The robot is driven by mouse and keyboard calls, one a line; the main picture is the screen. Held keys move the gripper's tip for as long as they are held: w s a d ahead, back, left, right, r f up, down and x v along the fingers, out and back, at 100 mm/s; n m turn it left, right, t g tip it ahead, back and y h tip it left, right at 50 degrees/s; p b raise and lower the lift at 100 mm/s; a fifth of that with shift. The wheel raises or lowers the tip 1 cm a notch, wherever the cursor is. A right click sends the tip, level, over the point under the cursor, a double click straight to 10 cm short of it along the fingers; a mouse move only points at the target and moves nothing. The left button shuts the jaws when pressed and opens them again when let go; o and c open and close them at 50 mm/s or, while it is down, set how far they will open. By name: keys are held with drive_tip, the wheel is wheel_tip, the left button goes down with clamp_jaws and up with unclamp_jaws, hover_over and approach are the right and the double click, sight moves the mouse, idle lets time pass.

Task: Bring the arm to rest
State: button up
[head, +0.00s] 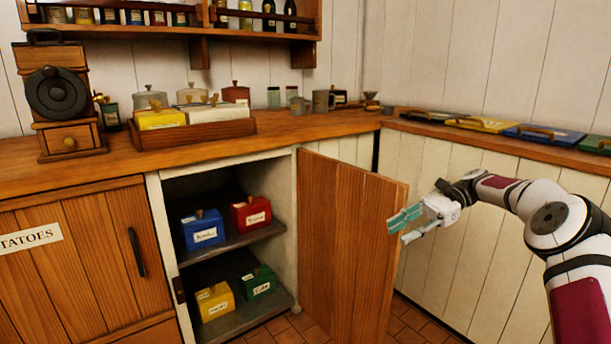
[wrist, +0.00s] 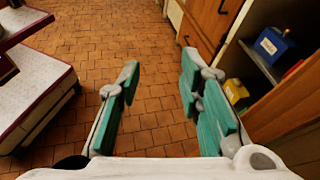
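My gripper (head: 400,226) is at the right in the head view, beside the outer edge of the open wooden cabinet door (head: 345,240). I cannot tell whether it touches the door. In the wrist view my gripper (wrist: 158,85) has its two green-padded fingers spread apart, with only the tiled floor (wrist: 155,120) between them. It is open and empty. My arm (head: 540,215) reaches in from the right edge of the head view.
The open cupboard holds blue (head: 202,230), red (head: 251,213), yellow (head: 215,301) and green (head: 257,283) boxes on two shelves. A wooden counter (head: 300,127) carries a grinder (head: 58,95) and a tray (head: 195,132). Coloured lids (head: 545,134) lie on the right counter. Floor below my gripper is clear.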

drive_tip(key=s+a+r+n+h, duration=0.3)
drive_tip(key=s+a+r+h, duration=0.25)
drive_tip(key=s, duration=0.45)
drive_tip(key=s+a+r+n+h, duration=0.3)
drive_tip(key=s+a+r+h, duration=0.15)
drive_tip(key=s+r, duration=0.4)
drive_tip(key=s+d+f+n+t+h, duration=0.1)
drive_tip(key=s+d+f+n+t, duration=0.15)
drive_tip(key=s, duration=0.75)
drive_tip(key=s+d+f+n+t+h, duration=0.1)
drive_tip(key=s+f+n, duration=0.15)
drive_tip(key=s, duration=0.75)
drive_tip(key=s+d+f+n+t+h, duration=0.15)
drive_tip(key=s+f, duration=0.25)
drive_tip(key=s, duration=0.7)
wheel_tip(320, 180, up, 34)
drive_tip(key=d+t+p, duration=0.1)
drive_tip(key=t+p, duration=0.2)
drive_tip(key=p, duration=2.9)
drive_tip(key=shift+w+r+t, duration=0.15)
drive_tip(key=shift+w+t, duration=0.15)
drive_tip(key=shift+t, duration=0.1)
drive_tip(key=shift+w, duration=0.1)
